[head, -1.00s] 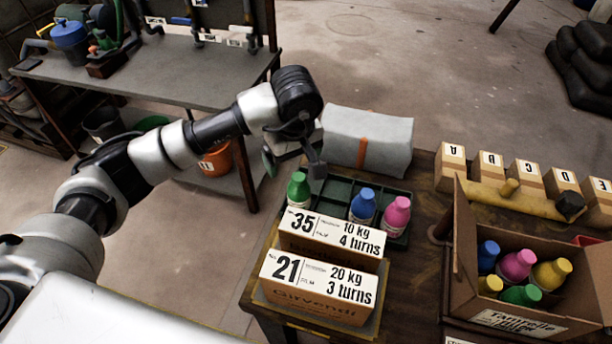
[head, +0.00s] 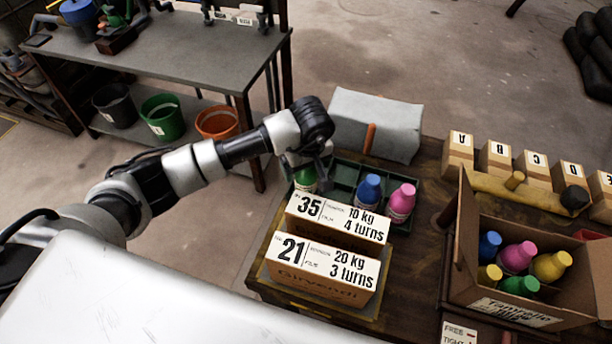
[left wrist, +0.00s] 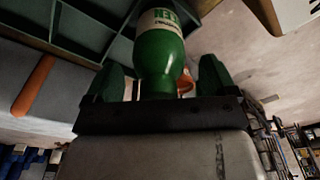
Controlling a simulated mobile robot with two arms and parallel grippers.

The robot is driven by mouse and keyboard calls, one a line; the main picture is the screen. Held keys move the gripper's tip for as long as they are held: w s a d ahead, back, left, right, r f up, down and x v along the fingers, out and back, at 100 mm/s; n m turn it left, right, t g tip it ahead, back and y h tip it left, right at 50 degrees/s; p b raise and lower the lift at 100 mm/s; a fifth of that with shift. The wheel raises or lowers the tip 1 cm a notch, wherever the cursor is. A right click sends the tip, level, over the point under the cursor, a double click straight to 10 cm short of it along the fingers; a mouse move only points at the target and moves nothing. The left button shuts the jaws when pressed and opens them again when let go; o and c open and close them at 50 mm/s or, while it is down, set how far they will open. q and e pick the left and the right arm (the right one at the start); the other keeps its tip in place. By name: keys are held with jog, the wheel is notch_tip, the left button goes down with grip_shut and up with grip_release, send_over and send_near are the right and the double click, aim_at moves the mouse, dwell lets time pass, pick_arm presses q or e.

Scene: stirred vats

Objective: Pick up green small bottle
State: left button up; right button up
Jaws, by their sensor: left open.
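The green small bottle (head: 305,181) stands in the left part of a dark green divided tray (head: 345,172), behind the 35 card box, which hides its lower part. My left gripper (head: 309,172) is at the bottle's top, its jaws open. In the left wrist view the green bottle (left wrist: 160,62), with a pale label, lies between the two open fingers of my left gripper (left wrist: 160,76). I cannot tell whether either finger touches it. My right gripper is not in view.
A blue bottle (head: 365,199) and a pink bottle (head: 401,204) stand in the same tray. The 35 box (head: 337,218) and 21 box (head: 320,270) are in front. A grey bag-like block (head: 376,122) is behind. A carton (head: 520,309) of bottles is at right.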

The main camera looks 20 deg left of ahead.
pick_arm(q)
jog(key=shift+f, duration=0.1)
jog(key=shift+c, duration=0.3)
jog(key=c, duration=1.4)
